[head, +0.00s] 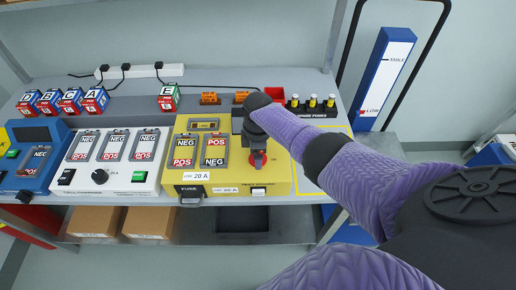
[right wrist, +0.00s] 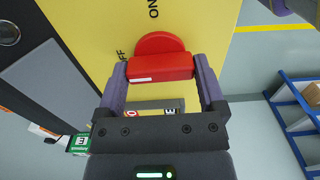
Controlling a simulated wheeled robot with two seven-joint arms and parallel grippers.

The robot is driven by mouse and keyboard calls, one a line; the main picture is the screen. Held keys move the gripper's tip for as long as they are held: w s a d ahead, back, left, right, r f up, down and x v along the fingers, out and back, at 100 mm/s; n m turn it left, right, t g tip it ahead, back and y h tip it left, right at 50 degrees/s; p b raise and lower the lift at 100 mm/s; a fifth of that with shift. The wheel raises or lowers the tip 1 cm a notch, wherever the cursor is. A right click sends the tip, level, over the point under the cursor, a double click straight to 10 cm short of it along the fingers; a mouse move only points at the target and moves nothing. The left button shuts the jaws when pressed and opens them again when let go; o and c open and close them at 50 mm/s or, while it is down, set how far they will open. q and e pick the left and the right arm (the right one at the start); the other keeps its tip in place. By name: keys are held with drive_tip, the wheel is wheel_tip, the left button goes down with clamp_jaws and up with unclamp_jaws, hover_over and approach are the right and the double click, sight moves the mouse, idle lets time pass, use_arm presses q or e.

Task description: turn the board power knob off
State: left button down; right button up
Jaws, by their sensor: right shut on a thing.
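The red power knob (head: 258,160) is on the front right part of the yellow board (head: 278,178). My right arm reaches in from the right, and its gripper (head: 257,148) is over the knob. In the right wrist view, the red knob's bar (right wrist: 160,68) lies between the two fingers of the right gripper (right wrist: 163,82), which are shut on its ends. A white mark shows at the bar's left end, on the side of the OFF lettering (right wrist: 121,56). The ON lettering (right wrist: 153,9) is further up. My left gripper is not in view.
A white charger (head: 112,176) and a blue unit (head: 28,180) stand left of the board. Labelled battery blocks (head: 169,98) and a power strip (head: 140,71) are behind. Spare fuses (head: 312,104) stand at the back right. Cardboard boxes (head: 95,222) are on the lower shelf.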

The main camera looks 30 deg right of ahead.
drive_tip(key=shift+r, duration=0.1)
drive_tip(key=o, duration=0.9)
drive_tip(key=shift+c, duration=0.2)
drive_tip(key=shift+o, duration=0.5)
wheel_tip(320, 180, up, 10)
drive_tip(key=p, duration=0.4)
drive_tip(key=shift+p, duration=0.35)
